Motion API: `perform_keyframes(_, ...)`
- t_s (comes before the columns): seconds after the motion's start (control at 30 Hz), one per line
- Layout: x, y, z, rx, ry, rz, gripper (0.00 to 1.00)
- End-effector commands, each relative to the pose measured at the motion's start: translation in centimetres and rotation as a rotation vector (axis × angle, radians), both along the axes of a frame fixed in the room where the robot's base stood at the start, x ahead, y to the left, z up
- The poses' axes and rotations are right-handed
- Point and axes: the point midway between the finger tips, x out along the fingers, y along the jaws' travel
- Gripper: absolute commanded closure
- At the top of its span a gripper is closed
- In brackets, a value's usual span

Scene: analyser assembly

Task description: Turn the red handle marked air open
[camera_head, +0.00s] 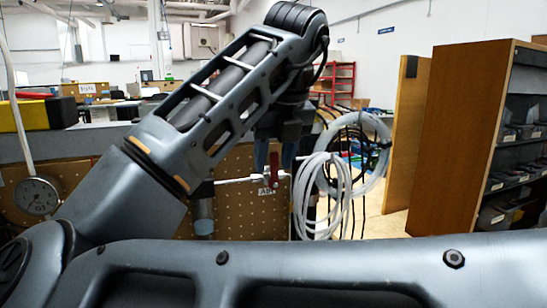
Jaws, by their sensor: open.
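The red handle (274,169) sits on a thin silver pipe (235,181) in front of the brown pegboard, in the middle of the picture. It looks roughly upright. A small white label (267,191), apparently reading AIR, is just below it. My gripper (275,157) points down right above the handle. Its two dark fingers are open, one to the left and one to the right of the handle's upper part. I cannot tell whether either finger touches it. The gripper hides the handle's top, and my arm covers much of the left and bottom of the view.
Coiled white and black hoses (323,207) hang just right of the handle. A round gauge (38,196) is at the left, and a yellow and black box (38,114) stands on the bench behind.

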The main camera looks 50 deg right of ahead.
Motion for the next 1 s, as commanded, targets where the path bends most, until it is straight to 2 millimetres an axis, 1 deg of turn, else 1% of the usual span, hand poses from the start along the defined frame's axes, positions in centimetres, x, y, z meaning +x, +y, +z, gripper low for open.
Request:
perform_keyframes(0.1,0.10,-0.09,-0.33,0.000,0.000,0.000,0.57)
perform_keyframes(0.33,0.12,-0.09,-0.35,-0.001,-0.001,0.001,0.58)
perform_keyframes(0.77,0.12,-0.08,-0.34,0.000,0.000,0.001,1.00)
perform_keyframes(1.0,0.12,-0.07,-0.35,-0.002,0.001,0.000,1.00)
